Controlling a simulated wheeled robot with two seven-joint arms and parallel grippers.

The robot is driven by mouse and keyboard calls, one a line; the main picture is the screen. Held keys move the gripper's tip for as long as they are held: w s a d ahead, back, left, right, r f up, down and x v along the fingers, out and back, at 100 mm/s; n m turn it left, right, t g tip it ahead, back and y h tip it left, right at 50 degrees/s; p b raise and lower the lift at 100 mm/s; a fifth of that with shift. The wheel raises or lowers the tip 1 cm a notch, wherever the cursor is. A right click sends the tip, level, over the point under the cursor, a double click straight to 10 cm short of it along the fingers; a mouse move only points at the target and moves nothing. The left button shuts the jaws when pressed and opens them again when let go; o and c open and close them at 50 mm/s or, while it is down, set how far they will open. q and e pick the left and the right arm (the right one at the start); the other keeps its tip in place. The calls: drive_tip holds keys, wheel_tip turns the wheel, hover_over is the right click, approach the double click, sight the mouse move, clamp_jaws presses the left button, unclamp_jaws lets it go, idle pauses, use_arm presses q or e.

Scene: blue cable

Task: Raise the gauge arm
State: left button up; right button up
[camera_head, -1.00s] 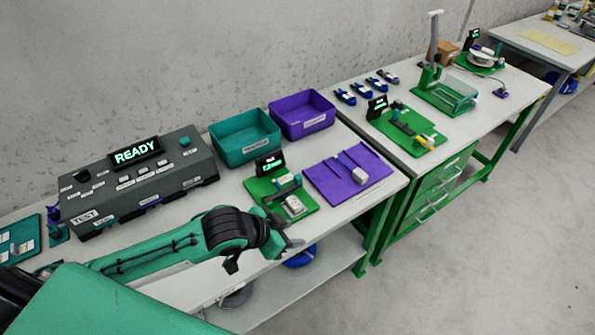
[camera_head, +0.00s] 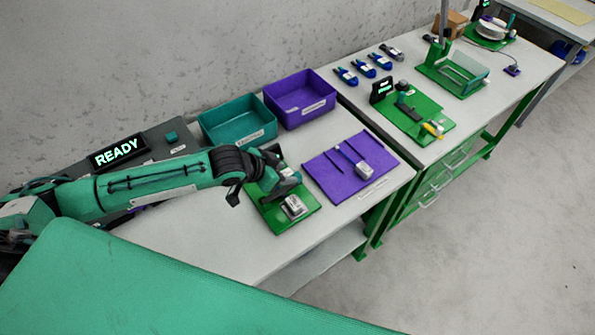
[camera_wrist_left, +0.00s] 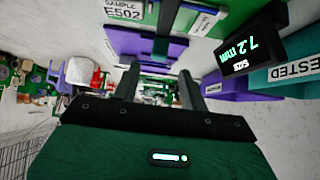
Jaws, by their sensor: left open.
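The gauge is a green board (camera_head: 277,221) on the near table, with a silver block (camera_head: 294,206) at its front. My left gripper (camera_head: 287,182) is over the board, behind the block, open with nothing seen between its fingers. It covers the gauge arm and most of the gauge display in the head view, so I cannot tell whether it touches the arm. In the left wrist view the two fingers (camera_wrist_left: 161,88) are spread apart. The gauge display (camera_wrist_left: 240,50) there reads 7.2 mm, right of the fingers. My right gripper is not in view.
A teal bin (camera_head: 222,138) and a purple bin (camera_head: 286,115) stand behind the gauge. A purple board (camera_head: 335,175) lies to its right. The READY console (camera_head: 130,165) is to the left, partly behind my left arm. The front of the table is clear.

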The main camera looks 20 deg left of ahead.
sight(297, 174)
use_arm(q)
drive_tip(key=x, duration=0.5)
drive_tip(key=shift+w+d+f+p, duration=0.1)
drive_tip(key=shift+d+p, duration=0.05)
drive_tip(key=shift+p, duration=0.2)
drive_tip(key=shift+w+d+f, duration=0.15)
drive_tip(key=shift+w+f, duration=0.05)
drive_tip(key=shift+f, duration=0.05)
drive_tip(key=shift+w+f, duration=0.1)
drive_tip(key=shift+f, duration=0.05)
drive_tip(key=shift+d, duration=0.1)
drive_tip(key=c, duration=0.5)
clamp_jaws()
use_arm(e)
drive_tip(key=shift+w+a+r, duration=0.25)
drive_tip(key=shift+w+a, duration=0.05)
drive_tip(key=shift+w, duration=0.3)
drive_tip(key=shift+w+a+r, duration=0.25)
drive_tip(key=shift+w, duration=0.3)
